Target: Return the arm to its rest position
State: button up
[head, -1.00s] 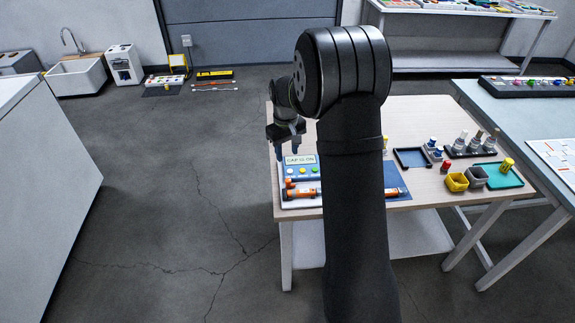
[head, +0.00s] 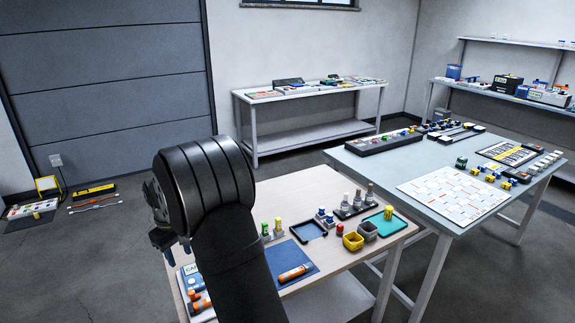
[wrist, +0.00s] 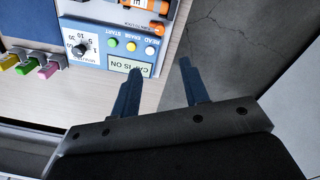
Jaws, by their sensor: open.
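My gripper (wrist: 160,68) is open in the wrist view, its two dark blue fingers apart with nothing between them. It points past the table edge, beside a blue panel (wrist: 88,48) with a knob, buttons and a sign that reads "CAP IS ON". The panel (head: 190,269) is partly hidden there.
Another orange tube (head: 294,274) lies on a blue mat (head: 318,256). A second table (head: 400,165) adjoins on the right.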

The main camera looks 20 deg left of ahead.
aim_at(191, 292)
jog(key=f, duration=1.5)
jog(key=shift+w+d+f, duration=0.1)
jog(key=shift+w+f, duration=0.1)
jog(key=shift+f, duration=0.05)
notch_tip(191, 292, up, 18)
notch_tip(191, 292, down, 18)
jog(key=shift+r, duration=0.25)
jog(key=shift+f, duration=0.3)
jog(key=m, duration=1.2)
jog(key=shift+m, duration=2.1)
